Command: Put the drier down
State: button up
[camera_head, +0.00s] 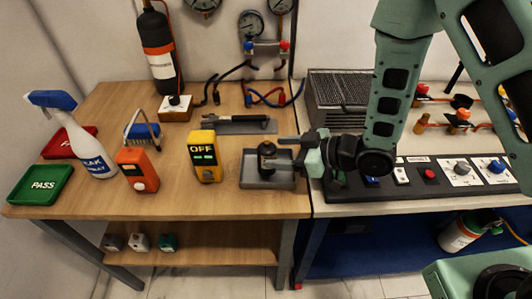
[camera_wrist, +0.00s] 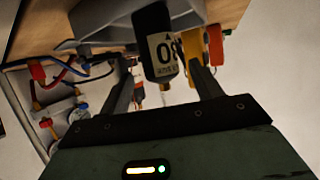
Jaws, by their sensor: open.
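The drier (camera_head: 267,157) is a small black cylinder standing upright in the grey tray (camera_head: 250,182) near the wooden table's right end. In the wrist view, the drier (camera_wrist: 155,25) shows a white label with dark print and lies between my two fingers. My gripper (camera_head: 284,152) reaches in from the right at the drier's height. In the wrist view my gripper (camera_wrist: 162,70) has its fingers apart, with a gap visible on each side of the drier. The tray's edge (camera_wrist: 95,25) shows behind it. The drier's base is hidden by the tray in the wrist view.
A yellow OFF box (camera_head: 205,157) stands just left of the tray. An orange meter (camera_head: 137,170), spray bottle (camera_head: 85,145), green PASS tray (camera_head: 40,185) and a red tray are farther left. A black-handled tool (camera_head: 240,124) lies behind. A control panel (camera_head: 420,180) is at right.

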jog(key=s+d+r+m+h, duration=0.1)
jog(key=d+r+h, duration=0.3)
jog(key=d, duration=0.1)
jog(key=s+d+r+m+g+h, duration=0.1)
jog(key=s+r+m+g+h, duration=0.1)
jog(key=s, duration=0.8)
jog(key=s+d+r+m+g+h, duration=0.1)
jog(key=s+r+g+h, duration=0.3)
jog(key=s, duration=0.6)
notch_tip(320, 180, up, 3)
jog(key=shift+s+d+f+m+h+b, duration=0.15)
jog(key=shift+s+m+h+b, duration=0.2)
jog(key=shift+m+h, duration=0.35)
